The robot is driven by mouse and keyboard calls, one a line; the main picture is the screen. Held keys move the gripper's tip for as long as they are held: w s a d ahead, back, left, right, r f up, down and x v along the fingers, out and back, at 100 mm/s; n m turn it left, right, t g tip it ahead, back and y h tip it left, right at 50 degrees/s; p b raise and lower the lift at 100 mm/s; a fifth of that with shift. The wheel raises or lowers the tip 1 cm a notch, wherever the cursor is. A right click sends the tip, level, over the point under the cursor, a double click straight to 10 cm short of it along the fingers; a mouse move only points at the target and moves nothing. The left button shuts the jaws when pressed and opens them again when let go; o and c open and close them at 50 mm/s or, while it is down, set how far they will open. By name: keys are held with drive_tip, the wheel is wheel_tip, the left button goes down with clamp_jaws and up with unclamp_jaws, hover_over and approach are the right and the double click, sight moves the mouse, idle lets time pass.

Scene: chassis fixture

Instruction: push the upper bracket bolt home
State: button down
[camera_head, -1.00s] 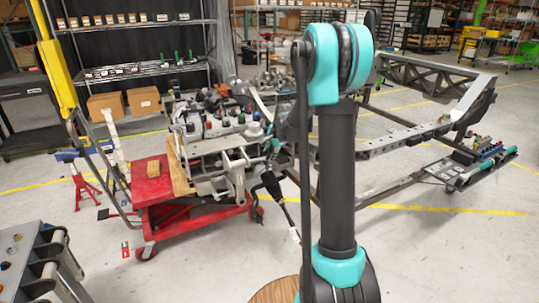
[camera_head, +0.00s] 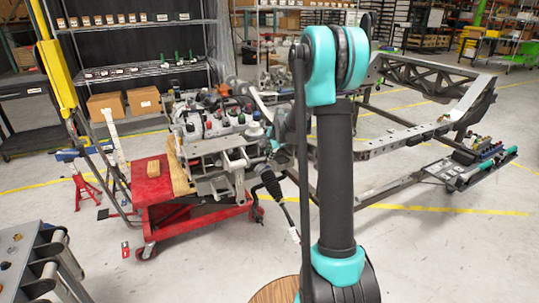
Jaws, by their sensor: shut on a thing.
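My gripper (camera_head: 274,146) is small in the head view, at the right side of the engine on the red cart, and partly hidden behind my own arm. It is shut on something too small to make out. The engine (camera_head: 216,150) is a grey block with coloured caps on top and pale brackets in front. I cannot pick out the upper bracket or its bolt, nor tell how deep the bolt sits. My black arm link with teal joints covers the area just right of the gripper.
The red cart (camera_head: 151,186) carries the engine, with a wooden block (camera_head: 124,171) on it. A dark shaft (camera_head: 284,207) slants down beside the engine. A grey chassis frame (camera_head: 389,146) stands behind my arm to the right. Open floor (camera_head: 430,250) lies at front right.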

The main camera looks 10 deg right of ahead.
drive_tip(key=a, duration=0.2)
drive_tip(key=s+a, duration=0.1)
drive_tip(key=a, duration=0.1)
drive_tip(key=shift+s, duration=0.15)
drive_tip(key=c, duration=1.4)
unclamp_jaws()
drive_tip(key=shift+r, duration=0.1)
drive_tip(key=v, duration=1.1)
drive_tip(key=shift+s+r, duration=0.2)
drive_tip(key=shift+r, duration=0.15)
drive_tip(key=shift+d, duration=0.15)
